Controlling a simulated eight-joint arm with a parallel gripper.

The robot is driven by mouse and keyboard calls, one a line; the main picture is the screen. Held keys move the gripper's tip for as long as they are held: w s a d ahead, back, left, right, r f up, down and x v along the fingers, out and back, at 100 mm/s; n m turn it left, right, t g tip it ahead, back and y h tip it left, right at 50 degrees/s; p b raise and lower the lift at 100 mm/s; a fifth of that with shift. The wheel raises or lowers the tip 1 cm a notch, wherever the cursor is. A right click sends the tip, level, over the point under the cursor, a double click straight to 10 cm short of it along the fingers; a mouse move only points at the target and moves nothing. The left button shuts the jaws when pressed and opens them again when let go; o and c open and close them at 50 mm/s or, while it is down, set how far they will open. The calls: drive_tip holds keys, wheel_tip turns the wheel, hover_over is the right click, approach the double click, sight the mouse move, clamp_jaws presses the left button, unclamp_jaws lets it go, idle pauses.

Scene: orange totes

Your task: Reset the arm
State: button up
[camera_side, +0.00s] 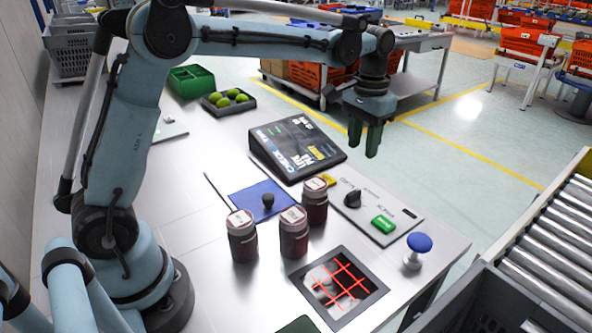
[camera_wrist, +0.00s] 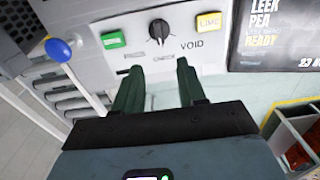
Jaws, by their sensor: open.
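My gripper (camera_side: 365,137) hangs from my outstretched arm, past the far edge of the metal counter (camera_side: 180,230). Its two green fingers are apart and nothing shows between them. In the wrist view my gripper (camera_wrist: 158,88) points toward the control panel (camera_wrist: 205,48), with clear space between the fingertips. The panel (camera_side: 365,205) carries a dark knob (camera_side: 352,199), a green button (camera_side: 383,224) and a yellow button (camera_side: 327,180). The gripper is apart from the panel and from the dark display screen (camera_side: 297,147).
Several dark red jars (camera_side: 293,233) stand on the counter near a blue mat (camera_side: 262,200). A blue-topped post (camera_side: 419,243) and a red-gridded window (camera_side: 340,287) are at the front right. A tray of green fruit (camera_side: 229,102) sits behind. A roller conveyor (camera_side: 550,230) is at the right.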

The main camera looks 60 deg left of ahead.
drive_tip(key=s+a+t, duration=0.1)
drive_tip(key=s+t, duration=0.6)
drive_tip(key=s, duration=1.1)
drive_tip(key=shift+s+f, duration=0.15)
drive_tip(key=shift+f, duration=0.3)
